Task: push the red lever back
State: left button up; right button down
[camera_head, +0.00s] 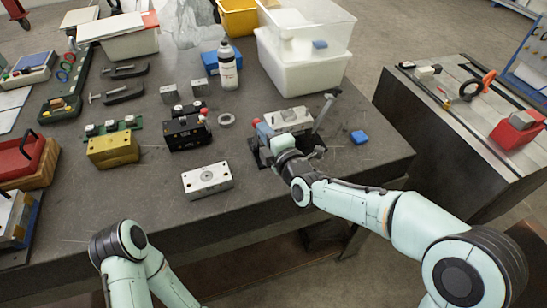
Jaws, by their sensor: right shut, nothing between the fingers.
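A light metal mould block (290,118) sits on a dark fixture near the right front of the table. A small red end (256,121), apparently the red lever's, shows at the fixture's left side. The rest of it is hidden by my right gripper. My right gripper (264,133) is shut and empty, right beside the red end; whether they touch I cannot tell. A grey handle (324,110) stands tilted at the fixture's right. My left arm is at the bottom left, its gripper out of view.
A metal block (207,180) lies in front on the left of the fixture. A black block with red knobs (187,130), a grey ring (225,120) and a white bottle (228,66) stand behind it. White bins (300,75) stand at the back.

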pick_arm(q)
jog(key=w+r+p, duration=0.1)
jog(key=r+p, duration=0.1)
jog(key=r, duration=0.1)
jog(key=w+r+p, duration=0.1)
jog(key=r, duration=0.1)
jog(key=shift+w+r, duration=0.1)
jog(key=shift+w, duration=0.25)
pick_arm(e)
jog(key=w+a+r+g, duration=0.1)
jog(key=w+a+r, duration=0.1)
jog(key=w, duration=0.5)
jog(key=shift+w+a+g+h, duration=0.15)
jog(key=shift+g+h, duration=0.15)
jog(key=shift+r, duration=0.15)
pick_arm(q)
jog(key=shift+d, duration=0.1)
pick_arm(e)
jog(key=shift+r, duration=0.15)
